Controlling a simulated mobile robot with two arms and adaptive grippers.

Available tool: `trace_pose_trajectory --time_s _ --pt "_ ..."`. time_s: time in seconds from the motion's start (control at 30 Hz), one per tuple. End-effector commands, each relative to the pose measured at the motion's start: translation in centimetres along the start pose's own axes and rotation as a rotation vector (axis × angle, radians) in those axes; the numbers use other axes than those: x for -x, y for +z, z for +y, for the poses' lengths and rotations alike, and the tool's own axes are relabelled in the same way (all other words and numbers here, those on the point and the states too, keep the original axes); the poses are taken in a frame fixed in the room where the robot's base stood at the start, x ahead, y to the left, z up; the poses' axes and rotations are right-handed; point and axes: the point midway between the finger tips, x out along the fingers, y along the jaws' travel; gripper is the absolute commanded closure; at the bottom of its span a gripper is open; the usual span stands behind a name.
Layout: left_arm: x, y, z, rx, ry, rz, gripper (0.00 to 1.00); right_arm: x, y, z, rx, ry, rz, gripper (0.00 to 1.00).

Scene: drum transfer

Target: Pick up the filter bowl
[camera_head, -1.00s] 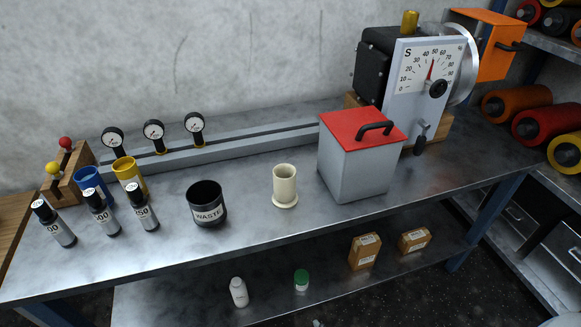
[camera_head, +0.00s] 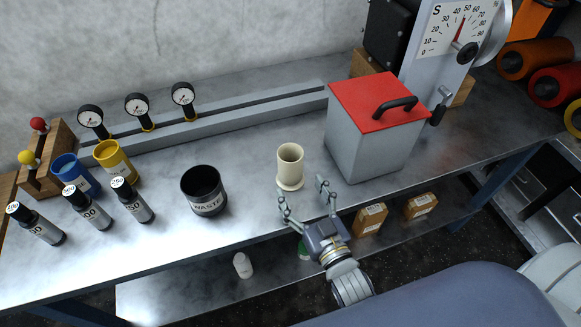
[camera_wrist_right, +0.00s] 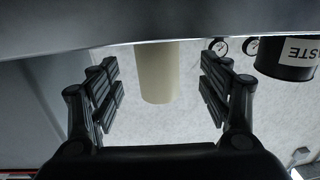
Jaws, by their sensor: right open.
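The filter bowl is most likely the cream cylinder with a flanged base (camera_head: 290,165), which stands upright on the metal bench between the waste cup and the red-lidded box. My right gripper (camera_head: 302,191) is open at the front of it, its fingers pointing toward it. In the right wrist view the cream cylinder (camera_wrist_right: 158,75) shows between the two open fingers (camera_wrist_right: 160,95), with gaps on both sides. Nothing is held. My left gripper is not in view.
A black WASTE cup (camera_head: 204,190) stands left of the cream cylinder. A grey box with a red lid (camera_head: 370,140) stands close on the right. Several labelled bottles (camera_head: 88,207), a blue cup (camera_head: 72,172) and a yellow cup (camera_head: 116,160) stand at the left. Boxes lie on the lower shelf.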

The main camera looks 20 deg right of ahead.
Motion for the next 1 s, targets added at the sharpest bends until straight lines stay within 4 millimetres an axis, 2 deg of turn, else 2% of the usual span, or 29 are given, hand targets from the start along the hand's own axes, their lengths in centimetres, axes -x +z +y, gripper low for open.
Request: trace_pose_trajectory --time_s 0.23,0.53,0.87,1.0 --pt "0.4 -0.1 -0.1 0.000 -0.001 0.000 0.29 -1.7 -0.1 0.1 0.000 0.000 0.001 0.29" --pt "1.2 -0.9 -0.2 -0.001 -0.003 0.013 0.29 -5.5 -0.1 0.4 -0.001 0.000 -0.001 0.29" --pt "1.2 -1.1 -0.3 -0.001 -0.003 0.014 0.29 -6.1 0.0 0.4 0.000 0.000 -0.002 0.29" --pt "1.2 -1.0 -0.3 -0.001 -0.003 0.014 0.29 -6.1 0.0 0.4 0.000 0.000 -0.001 0.58"
